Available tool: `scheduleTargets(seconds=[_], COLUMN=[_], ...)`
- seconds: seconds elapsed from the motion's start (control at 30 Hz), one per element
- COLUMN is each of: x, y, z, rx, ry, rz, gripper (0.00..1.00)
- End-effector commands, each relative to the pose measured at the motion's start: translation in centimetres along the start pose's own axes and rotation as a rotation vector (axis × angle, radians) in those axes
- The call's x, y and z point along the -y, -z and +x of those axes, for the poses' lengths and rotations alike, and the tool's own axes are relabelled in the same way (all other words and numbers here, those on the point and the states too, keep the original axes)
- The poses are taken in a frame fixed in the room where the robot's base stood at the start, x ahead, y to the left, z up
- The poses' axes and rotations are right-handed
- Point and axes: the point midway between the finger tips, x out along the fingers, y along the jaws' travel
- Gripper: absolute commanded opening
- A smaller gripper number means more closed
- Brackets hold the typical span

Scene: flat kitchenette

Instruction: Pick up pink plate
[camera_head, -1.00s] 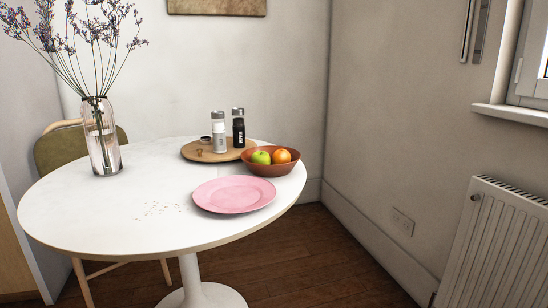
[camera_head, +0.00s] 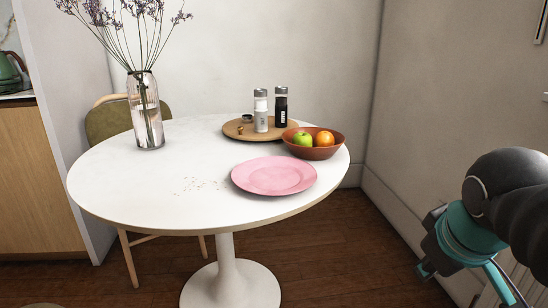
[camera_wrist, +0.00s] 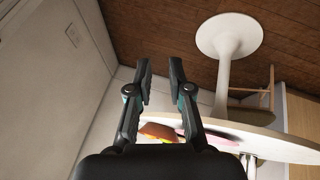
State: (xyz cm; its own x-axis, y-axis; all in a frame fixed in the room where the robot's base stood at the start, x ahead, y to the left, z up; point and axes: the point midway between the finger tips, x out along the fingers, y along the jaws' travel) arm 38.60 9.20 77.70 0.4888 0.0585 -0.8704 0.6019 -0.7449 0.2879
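The pink plate (camera_head: 274,176) lies flat on the white round table (camera_head: 110,196), near its front right edge. In the wrist view the plate (camera_wrist: 221,140) shows only in part, beyond my gripper's right finger. My gripper (camera_wrist: 160,70) is open, with its two fingers apart and nothing between them. In the head view my arm is at the right, away from the table, and the fingertips cannot be made out clearly.
A brown bowl (camera_head: 318,152) with fruit stands just behind the plate. A wooden board (camera_head: 234,130) with two shakers is farther back. A tall glass vase (camera_head: 146,120) stands at the back left. A chair (camera_head: 108,122) is behind the table.

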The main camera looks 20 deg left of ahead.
Motion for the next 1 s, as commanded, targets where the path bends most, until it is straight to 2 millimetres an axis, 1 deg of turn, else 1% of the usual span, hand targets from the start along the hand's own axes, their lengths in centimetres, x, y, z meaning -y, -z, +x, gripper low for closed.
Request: scheduleTargets(seconds=[0.03, 0.13, 0.17, 0.2, 0.27, 0.3, 0.4, 0.43, 0.5, 0.63, 0.73, 1.0], x=[0.7, 2.4, 3.0, 4.0, 5.8, 7.0, 10.0, 10.8, 12.6, 14.7, 15.2, 15.2], y=[3.1, 8.6, 10.2, 12.3, 15.2, 17.0, 20.7, 21.6, 23.2, 25.0, 25.5, 25.5], z=[-0.4, -1.6, -2.0, -2.5, -3.2, -3.7, -4.9, -5.2, -5.9, -6.7, -7.0, -7.0], rx=[-0.014, -0.039, -0.048, -0.059, -0.078, -0.089, -0.117, -0.125, -0.14, -0.157, -0.162, -0.162], ry=[0.009, 0.009, 0.009, 0.007, 0.002, -0.001, -0.013, -0.018, -0.026, -0.039, -0.043, -0.043], rz=[-0.117, -0.344, -0.412, -0.502, -0.629, -0.707, -0.879, -0.922, -1.007, -1.102, -1.128, -1.131], gripper=[0.19, 0.19, 0.19, 0.19, 0.19, 0.19, 0.19, 0.19, 0.19, 0.19, 0.19, 0.19])
